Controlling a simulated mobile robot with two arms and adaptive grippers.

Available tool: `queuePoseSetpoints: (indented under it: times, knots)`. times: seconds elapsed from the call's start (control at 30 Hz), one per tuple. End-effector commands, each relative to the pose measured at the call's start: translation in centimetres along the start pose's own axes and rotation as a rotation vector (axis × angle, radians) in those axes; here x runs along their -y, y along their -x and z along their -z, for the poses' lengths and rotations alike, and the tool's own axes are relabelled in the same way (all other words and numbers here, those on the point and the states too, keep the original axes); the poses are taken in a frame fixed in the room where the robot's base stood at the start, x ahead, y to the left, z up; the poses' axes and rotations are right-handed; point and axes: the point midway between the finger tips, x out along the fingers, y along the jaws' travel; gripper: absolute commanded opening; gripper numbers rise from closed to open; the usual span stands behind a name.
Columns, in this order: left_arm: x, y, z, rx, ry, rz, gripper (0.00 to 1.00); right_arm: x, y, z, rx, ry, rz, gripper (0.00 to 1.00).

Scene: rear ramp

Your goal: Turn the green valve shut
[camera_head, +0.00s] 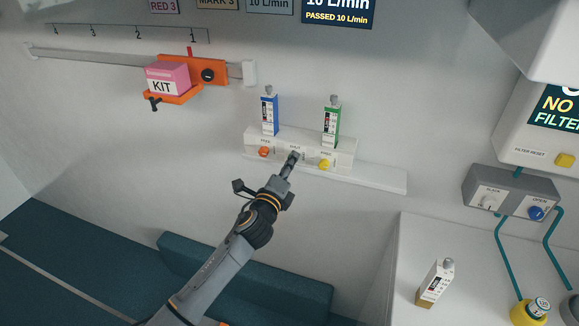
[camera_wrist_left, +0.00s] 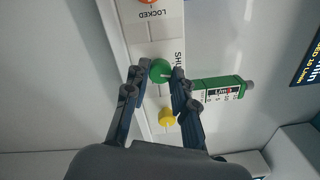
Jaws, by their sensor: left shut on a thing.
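The green valve (camera_wrist_left: 160,71) is a round knob on a white wall panel, under a label that starts "SHU" in the left wrist view. In the head view my left gripper (camera_head: 292,160) reaches the middle of the white panel (camera_head: 347,155) and hides the valve. In the left wrist view the two fingers of my left gripper (camera_wrist_left: 159,76) stand on either side of the green valve, shut on it. My right gripper is not in view.
An orange knob (camera_head: 264,152) and a yellow knob (camera_head: 325,164) flank the valve closely. A blue flowmeter (camera_head: 270,115) and a green flowmeter (camera_head: 331,126) stand above. A pink KIT box (camera_head: 168,78) sits on an orange rail holder (camera_head: 210,70). A counter (camera_head: 410,250) is at right.

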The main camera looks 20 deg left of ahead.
Motion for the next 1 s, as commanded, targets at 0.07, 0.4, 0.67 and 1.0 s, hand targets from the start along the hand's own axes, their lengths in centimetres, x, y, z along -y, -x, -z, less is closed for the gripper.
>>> queuePoseSetpoints:
  times: [0.07, 0.4, 0.67, 1.0]
  knots:
    - [-0.18, 0.04, 0.08, 0.002, 0.054, -0.002, 0.0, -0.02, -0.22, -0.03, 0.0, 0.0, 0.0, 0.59]
    - [-0.11, 0.03, 0.07, 0.008, 0.195, -0.002, 0.0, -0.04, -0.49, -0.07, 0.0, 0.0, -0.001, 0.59]
    - [-0.1, 0.03, 0.04, 0.01, 0.224, -0.003, 0.0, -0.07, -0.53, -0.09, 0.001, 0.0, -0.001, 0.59]
    - [-0.11, 0.03, 0.05, 0.01, 0.223, -0.003, 0.31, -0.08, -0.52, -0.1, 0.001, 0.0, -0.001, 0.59]
